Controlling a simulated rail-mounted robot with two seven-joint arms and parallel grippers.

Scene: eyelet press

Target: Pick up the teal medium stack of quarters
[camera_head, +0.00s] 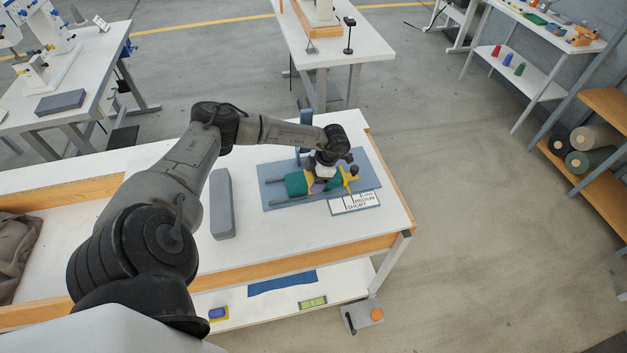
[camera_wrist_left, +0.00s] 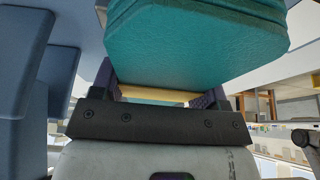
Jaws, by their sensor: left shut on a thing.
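The teal medium stack of quarters (camera_head: 296,184) is a thick teal block over the blue board on the white bench. It fills the top of the left wrist view (camera_wrist_left: 195,40), close in front of the jaws. My left gripper (camera_head: 320,182) points down over the blue board and is shut on the stack, with the fingers on either side of it. The gripper and wrist hide part of the stack. From these views I cannot tell whether it is clear of the board. My right gripper is not in view.
The blue board (camera_head: 365,165) has grey rods and yellow pieces (camera_head: 353,172) beside the gripper. A white label card (camera_head: 356,203) reading MEDIUM and SHORT lies at its front edge. A long grey block (camera_head: 222,205) lies to the left. The bench's right end (camera_head: 390,215) is clear.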

